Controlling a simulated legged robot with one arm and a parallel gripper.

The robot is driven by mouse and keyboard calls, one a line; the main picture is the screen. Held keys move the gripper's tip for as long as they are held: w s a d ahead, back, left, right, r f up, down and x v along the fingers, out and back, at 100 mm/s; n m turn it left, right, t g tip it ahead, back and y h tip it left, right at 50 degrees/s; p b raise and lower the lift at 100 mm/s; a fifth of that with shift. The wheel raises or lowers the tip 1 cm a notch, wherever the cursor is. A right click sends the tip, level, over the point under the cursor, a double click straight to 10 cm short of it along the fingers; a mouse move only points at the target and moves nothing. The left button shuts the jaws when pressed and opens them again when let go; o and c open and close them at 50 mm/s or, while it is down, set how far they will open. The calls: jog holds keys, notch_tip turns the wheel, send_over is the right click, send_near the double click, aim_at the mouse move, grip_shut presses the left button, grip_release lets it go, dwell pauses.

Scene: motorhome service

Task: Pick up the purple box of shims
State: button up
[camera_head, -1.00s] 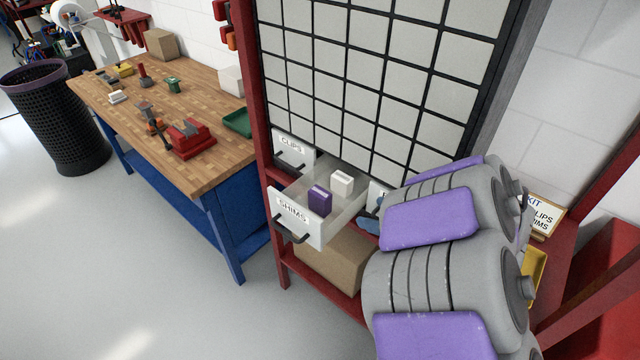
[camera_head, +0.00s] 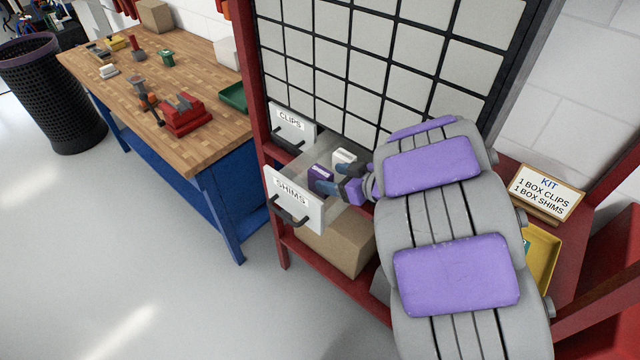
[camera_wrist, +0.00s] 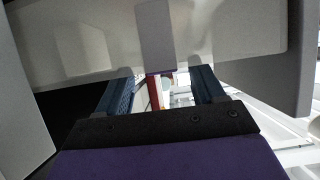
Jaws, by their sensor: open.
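The purple box of shims (camera_head: 319,178) sits inside the pulled-out drawer labelled SHIMS (camera_head: 291,201). A white box (camera_head: 343,157) is in the same drawer, just behind it. My gripper (camera_head: 343,181) reaches into the drawer from the right, its blue fingers open close to the right side of the purple box. I cannot tell whether they touch it. In the wrist view the two fingers of my gripper (camera_wrist: 162,88) are apart. Pale surfaces fill the upper part there, and the purple box is not clearly recognisable.
A closed CLIPS drawer (camera_head: 289,128) is above the SHIMS drawer. A cardboard box (camera_head: 335,240) is on the shelf below. On the right are a KIT sign (camera_head: 546,192) and a yellow tray (camera_head: 541,270). A wooden workbench (camera_head: 200,145) with tools stands left.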

aim_at(320, 176)
jog(key=shift+b+x, duration=1.2)
jog(key=shift+x, duration=1.6)
jog(key=shift+s+f, duration=0.1)
jog(key=shift+s, duration=0.1)
jog(key=c, duration=1.1)
